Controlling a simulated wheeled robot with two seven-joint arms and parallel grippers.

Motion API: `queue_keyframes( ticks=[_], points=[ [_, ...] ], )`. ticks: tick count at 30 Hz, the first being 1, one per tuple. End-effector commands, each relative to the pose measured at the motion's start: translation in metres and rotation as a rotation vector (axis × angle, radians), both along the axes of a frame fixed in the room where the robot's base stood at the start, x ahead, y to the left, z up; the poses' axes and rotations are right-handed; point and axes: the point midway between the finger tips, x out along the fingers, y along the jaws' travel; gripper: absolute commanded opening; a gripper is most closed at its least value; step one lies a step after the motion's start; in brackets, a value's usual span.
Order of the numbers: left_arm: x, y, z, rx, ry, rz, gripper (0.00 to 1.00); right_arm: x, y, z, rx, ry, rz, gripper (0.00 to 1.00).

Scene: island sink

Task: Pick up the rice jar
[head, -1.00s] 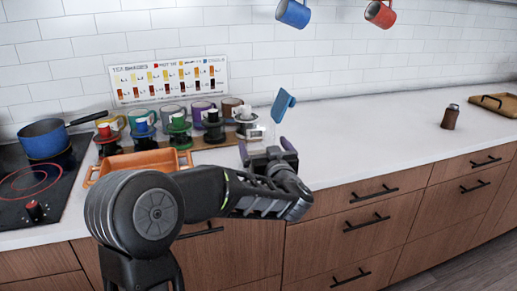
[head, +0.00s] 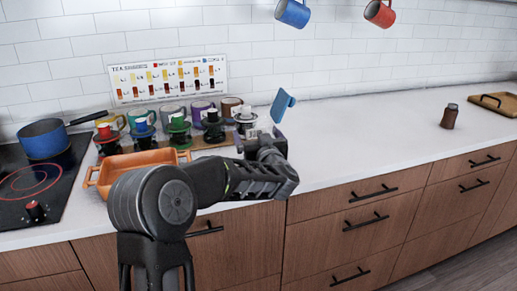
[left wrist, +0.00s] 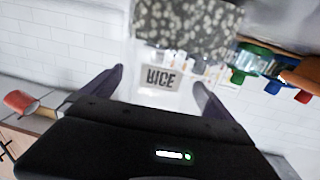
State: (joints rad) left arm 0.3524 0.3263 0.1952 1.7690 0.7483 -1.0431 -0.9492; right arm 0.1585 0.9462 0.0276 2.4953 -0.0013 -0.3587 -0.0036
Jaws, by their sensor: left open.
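The rice jar shows in the left wrist view as a pale panel with the dark word RICE (left wrist: 161,79), turned over in the picture. A grey speckled area adjoins it above; I cannot tell whether that is its contents. My left gripper (left wrist: 158,78) is open, with one finger on each side of the label; contact is not visible. In the head view my left gripper (head: 263,142) is over the counter, right of the drippers, and the jar is largely hidden there. My right gripper is not in view.
An orange baking dish (head: 138,162) and several drippers and mugs stand left of the gripper. A blue object (head: 282,105) is just behind it. A blue pot (head: 44,139) sits on the cooktop. A brown shaker (head: 449,117) stands right; the counter between is clear.

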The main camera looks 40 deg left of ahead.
Motion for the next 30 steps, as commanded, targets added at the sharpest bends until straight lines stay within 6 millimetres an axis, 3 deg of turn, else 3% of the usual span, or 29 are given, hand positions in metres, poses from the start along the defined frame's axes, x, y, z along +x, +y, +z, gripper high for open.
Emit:
queue_keyframes(
  ticks=[20,30],
  points=[
    [0.0035,0.0041,0.0003,0.001,-0.001,0.000,0.98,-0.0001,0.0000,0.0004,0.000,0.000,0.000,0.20],
    [0.0035,0.0041,0.0003,0.001,-0.001,0.000,0.70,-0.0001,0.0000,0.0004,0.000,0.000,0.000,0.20]
  ],
)
